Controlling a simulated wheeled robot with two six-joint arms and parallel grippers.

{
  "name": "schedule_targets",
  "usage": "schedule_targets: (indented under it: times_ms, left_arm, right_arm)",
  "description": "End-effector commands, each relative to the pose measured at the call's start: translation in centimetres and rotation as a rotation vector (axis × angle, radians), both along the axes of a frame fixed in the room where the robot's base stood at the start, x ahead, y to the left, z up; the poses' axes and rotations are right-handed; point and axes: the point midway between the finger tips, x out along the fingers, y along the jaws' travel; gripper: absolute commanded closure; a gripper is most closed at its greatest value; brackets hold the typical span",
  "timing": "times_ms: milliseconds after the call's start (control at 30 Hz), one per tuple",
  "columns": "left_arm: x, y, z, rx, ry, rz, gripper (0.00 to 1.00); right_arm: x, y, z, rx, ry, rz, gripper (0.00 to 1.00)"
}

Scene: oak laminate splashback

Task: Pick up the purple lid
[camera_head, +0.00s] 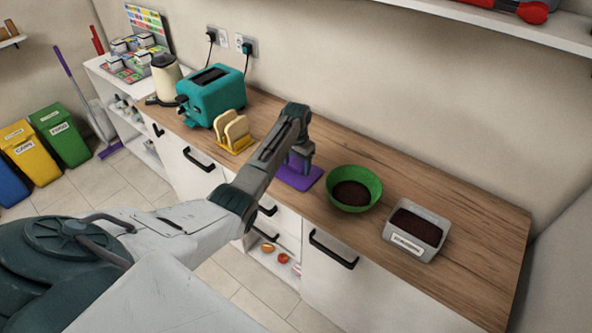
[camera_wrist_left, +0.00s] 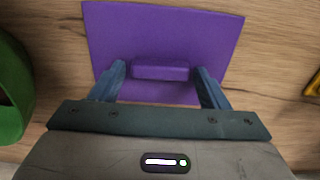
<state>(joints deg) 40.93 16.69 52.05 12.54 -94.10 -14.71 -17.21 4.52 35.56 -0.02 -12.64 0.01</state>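The purple lid (camera_head: 312,181) lies flat on the wooden worktop, left of the green bowl. In the left wrist view the purple lid (camera_wrist_left: 163,28) is a rectangular plate with a raised bar handle (camera_wrist_left: 160,71). My left gripper (camera_head: 301,165) is above the lid, pointing down. In the left wrist view the left gripper (camera_wrist_left: 159,74) is open, with one finger on each side of the handle and a small gap showing at each side. Whether the fingertips touch the plate cannot be told. My right gripper is not in view.
A green bowl (camera_head: 336,198) with dark contents stands right of the lid, and a grey labelled tub (camera_head: 398,244) stands further right. A yellow rack with bread slices (camera_head: 236,130) and a teal toaster (camera_head: 214,94) stand to the left. The worktop's right end is clear.

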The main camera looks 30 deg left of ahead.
Motion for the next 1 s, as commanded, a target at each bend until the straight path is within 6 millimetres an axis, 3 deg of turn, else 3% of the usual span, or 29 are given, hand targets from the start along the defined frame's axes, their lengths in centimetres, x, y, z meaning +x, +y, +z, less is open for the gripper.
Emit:
schedule_targets:
  times_ms: [33, 167, 533, 1000]
  left_arm:
    - [0.0, 0.0, 0.0, 0.000, 0.000, 0.000, 0.42]
    - [0.0, 0.0, 0.0, 0.000, 0.000, 0.000, 0.67]
    - [0.1, 0.0, 0.9, 0.001, -0.003, 0.000, 0.68]
    - [0.1, 0.0, 9.2, 0.000, -0.003, 0.002, 0.68]
  right_arm:
    - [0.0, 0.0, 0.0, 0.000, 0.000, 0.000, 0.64]
    - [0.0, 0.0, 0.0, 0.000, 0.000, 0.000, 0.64]
    - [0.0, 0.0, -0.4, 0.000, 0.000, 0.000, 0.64]
    - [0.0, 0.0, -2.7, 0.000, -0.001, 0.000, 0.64]
